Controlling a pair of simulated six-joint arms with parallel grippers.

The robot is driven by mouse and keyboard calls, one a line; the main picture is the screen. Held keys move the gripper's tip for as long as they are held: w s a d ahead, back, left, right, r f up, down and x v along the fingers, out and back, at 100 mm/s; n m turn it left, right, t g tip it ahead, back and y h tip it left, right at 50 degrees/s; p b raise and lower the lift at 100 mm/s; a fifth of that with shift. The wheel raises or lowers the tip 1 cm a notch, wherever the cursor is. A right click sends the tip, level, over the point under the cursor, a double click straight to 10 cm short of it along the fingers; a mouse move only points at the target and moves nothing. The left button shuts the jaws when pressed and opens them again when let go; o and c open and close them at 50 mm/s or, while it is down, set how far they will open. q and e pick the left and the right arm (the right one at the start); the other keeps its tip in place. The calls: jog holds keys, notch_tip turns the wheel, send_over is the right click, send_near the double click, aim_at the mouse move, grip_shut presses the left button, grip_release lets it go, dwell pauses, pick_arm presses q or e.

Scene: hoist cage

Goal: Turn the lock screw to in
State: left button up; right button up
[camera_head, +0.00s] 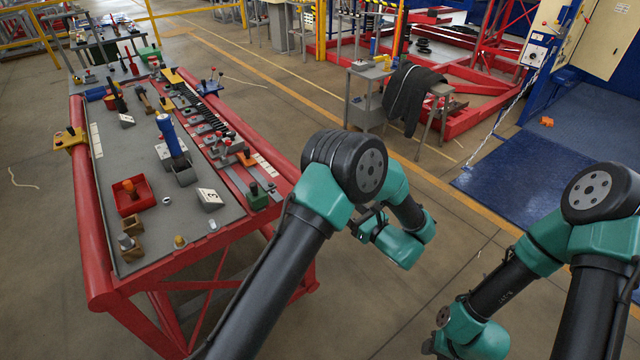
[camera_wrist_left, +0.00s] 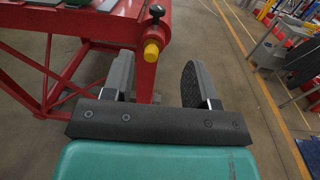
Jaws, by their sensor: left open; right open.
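In the left wrist view, a yellow cylindrical knob (camera_wrist_left: 152,50) sticks out of the red frame's end, with a small black knob (camera_wrist_left: 157,11) above it. It may be the lock screw; I cannot tell for sure or read its setting. My left gripper (camera_wrist_left: 158,78) is open and empty, its two dark fingers apart; the yellow knob shows beyond them, nearer the left finger, with no visible contact. In the head view the left fingers are mostly hidden by my arm. My right gripper (camera_head: 433,344) is low at the bottom, partly cut off, away from the bench.
A red-framed bench (camera_head: 82,215) on the left carries a red tray (camera_head: 133,203), a blue cylinder (camera_head: 168,135) and several small parts. A grey trolley (camera_head: 365,112) and a stand with black cloth (camera_head: 408,95) are behind my left arm. Floor between is clear.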

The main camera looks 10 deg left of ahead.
pick_arm(q)
jog(key=shift+s+d+f+n, duration=0.1)
jog(key=shift+s+d+n, duration=0.05)
jog(key=shift+n, duration=0.15)
jog(key=x, duration=1.7)
jog(key=shift+a, duration=0.3)
jog(key=shift+c, duration=0.5)
jog(key=c, duration=0.7)
